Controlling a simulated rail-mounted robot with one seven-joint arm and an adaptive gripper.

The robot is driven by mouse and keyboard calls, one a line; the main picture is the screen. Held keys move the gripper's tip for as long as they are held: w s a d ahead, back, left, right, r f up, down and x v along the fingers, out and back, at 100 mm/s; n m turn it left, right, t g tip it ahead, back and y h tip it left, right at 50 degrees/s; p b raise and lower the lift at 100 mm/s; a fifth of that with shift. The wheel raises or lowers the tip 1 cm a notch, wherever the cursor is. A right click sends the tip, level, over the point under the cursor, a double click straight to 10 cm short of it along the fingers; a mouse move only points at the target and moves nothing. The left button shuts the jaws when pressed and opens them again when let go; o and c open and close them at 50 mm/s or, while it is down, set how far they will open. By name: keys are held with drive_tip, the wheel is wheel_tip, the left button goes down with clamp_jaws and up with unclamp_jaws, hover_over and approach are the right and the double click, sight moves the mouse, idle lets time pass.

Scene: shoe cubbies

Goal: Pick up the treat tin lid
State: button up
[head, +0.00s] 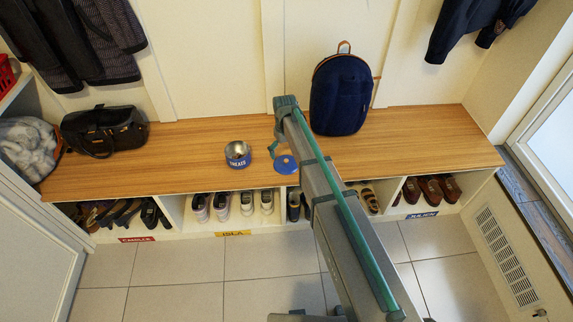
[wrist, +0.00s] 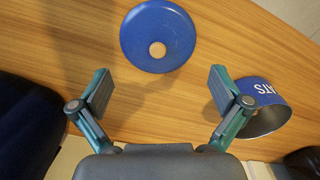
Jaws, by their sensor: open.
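The treat tin lid (wrist: 158,36) is a round blue disc with a small pale knob (wrist: 157,50) in its middle. It lies flat on the wooden bench top, beyond my fingertips in the wrist view. In the head view the lid (head: 286,165) lies near the bench's front edge, beside my arm. The open treat tin (head: 237,154), blue with white lettering, stands to its left; in the wrist view the tin (wrist: 262,108) is close beside my right-hand finger. My gripper (wrist: 162,92) is open and empty, its two fingers wide apart.
A navy backpack (head: 341,95) stands on the bench right of my arm. A black bag (head: 104,130) sits at the left end. Shoes fill the cubbies below. Bare bench top (head: 190,150) lies between bag and tin, and the right end is clear.

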sight(286, 160)
drive_tip(key=shift+d+f+b, duration=0.2)
drive_tip(key=shift+f+b, duration=0.1)
drive_tip(key=shift+f, duration=2.4)
drive_tip(key=shift+s, duration=0.1)
drive_tip(key=c, duration=1.5)
